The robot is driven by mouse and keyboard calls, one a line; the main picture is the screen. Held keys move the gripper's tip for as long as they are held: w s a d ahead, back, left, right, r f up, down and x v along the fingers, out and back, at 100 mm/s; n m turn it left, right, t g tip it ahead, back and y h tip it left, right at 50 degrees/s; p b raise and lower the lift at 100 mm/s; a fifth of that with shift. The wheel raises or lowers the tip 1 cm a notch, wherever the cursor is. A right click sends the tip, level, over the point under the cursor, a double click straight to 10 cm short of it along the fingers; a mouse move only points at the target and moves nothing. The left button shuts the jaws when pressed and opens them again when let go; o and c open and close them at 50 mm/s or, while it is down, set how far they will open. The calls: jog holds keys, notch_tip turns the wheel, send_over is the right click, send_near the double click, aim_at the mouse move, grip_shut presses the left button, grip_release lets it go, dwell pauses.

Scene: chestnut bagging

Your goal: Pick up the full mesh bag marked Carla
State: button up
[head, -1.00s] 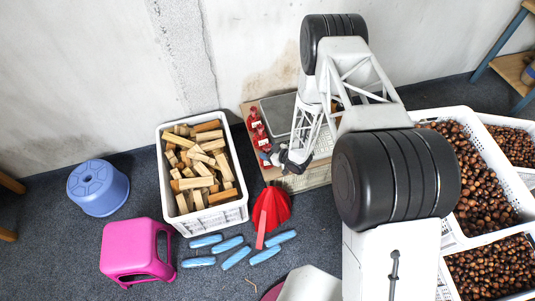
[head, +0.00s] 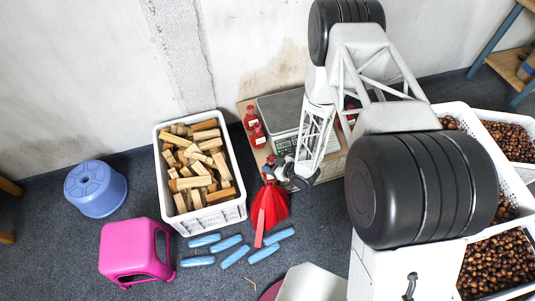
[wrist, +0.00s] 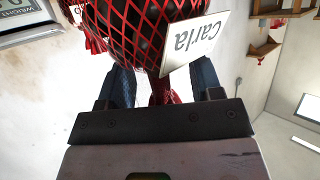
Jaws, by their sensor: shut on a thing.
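In the wrist view, a full red mesh bag (wrist: 130,22) with dark contents carries a white tag (wrist: 195,43) reading "Carla". My gripper (wrist: 162,88) is shut on the bag's gathered red neck, with one dark blue finger on each side. The bag's far end runs out of the picture. In the head view, my gripper (head: 272,172) is at the front edge of the weighing board, near the scale (head: 281,110). The held bag is hard to make out there, and I cannot tell whether it touches the board.
Small red bags (head: 255,130) stand left of the scale. A red bundle (head: 270,208) lies just in front of my gripper. A crate of wood blocks (head: 240,208) stands left; chestnut crates (head: 528,200) are right. Blue packets (head: 235,257), a pink stool (head: 128,250) and a blue stool (head: 95,188) are front left.

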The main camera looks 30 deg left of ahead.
jog(key=shift+s+d+r, duration=0.15)
jog(key=shift+s+d, duration=0.75)
jog(key=shift+s, duration=0.1)
jog(key=shift+s+d+r, duration=0.1)
jog(key=shift+s+d, duration=0.8)
jog(key=shift+s, duration=0.1)
